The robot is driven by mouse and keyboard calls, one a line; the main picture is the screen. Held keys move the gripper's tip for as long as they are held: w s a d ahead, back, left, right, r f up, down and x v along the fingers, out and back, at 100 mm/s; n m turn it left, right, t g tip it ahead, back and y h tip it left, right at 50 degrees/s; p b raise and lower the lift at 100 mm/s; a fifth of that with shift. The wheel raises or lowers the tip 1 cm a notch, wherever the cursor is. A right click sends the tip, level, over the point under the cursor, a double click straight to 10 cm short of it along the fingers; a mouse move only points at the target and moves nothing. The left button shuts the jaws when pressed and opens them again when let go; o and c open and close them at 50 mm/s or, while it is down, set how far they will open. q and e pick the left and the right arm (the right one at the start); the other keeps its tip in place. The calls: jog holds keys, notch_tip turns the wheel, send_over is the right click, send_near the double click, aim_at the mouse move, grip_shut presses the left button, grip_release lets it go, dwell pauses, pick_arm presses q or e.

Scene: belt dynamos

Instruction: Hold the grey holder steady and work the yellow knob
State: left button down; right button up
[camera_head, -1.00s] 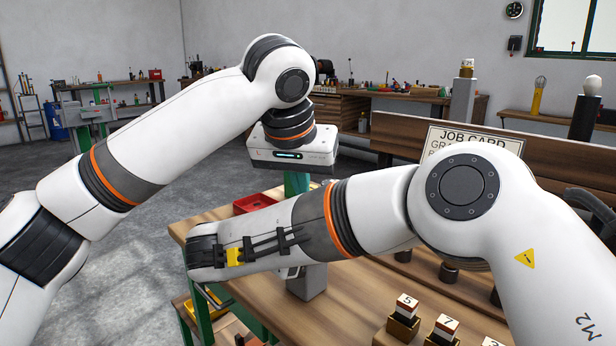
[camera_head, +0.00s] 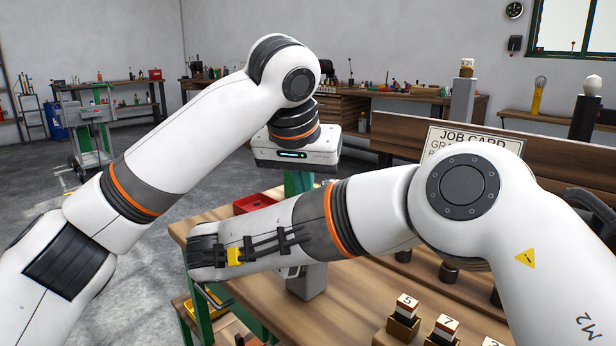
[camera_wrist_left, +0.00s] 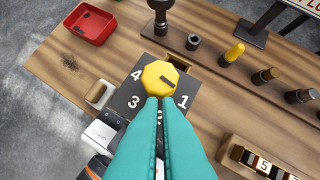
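The yellow knob (camera_wrist_left: 157,73) shows in the left wrist view, with a dark slot toward its right side. It sits on a dark grey numbered plate (camera_wrist_left: 126,98), with 4, 3 and 1 readable. The grey holder (camera_head: 307,283) shows partly in the head view, behind my right forearm. My left gripper (camera_wrist_left: 161,99) has long teal fingers close together, tips at the near edge of the knob; I see no knob between them, and contact is unclear.
A red tray (camera_wrist_left: 90,22) lies at the table's left. Dark posts and a yellow-topped peg (camera_wrist_left: 232,54) stand behind and right of the plate. Numbered blocks (camera_head: 404,318) stand at the front right. A job card (camera_head: 470,140) stands at the back. My right forearm crosses the table.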

pick_arm(q)
jog(key=shift+s+d+f, duration=0.1)
jog(key=shift+s, duration=0.05)
jog(key=shift+s, duration=0.25)
notch_tip(320, 180, up, 6)
dwell(0.6)
notch_tip(320, 180, down, 6)
jog(key=w+a+m+g+h, duration=0.1)
jog(key=a+m+h, duration=0.1)
jog(key=m, duration=0.4)
jog(key=shift+w+a+h, duration=0.15)
jog(key=shift+a+h, duration=0.1)
jog(key=shift+h, duration=0.05)
dwell(0.4)
jog(key=shift+w+d, duration=0.45)
jog(key=shift+d, duration=0.05)
dwell(1.0)
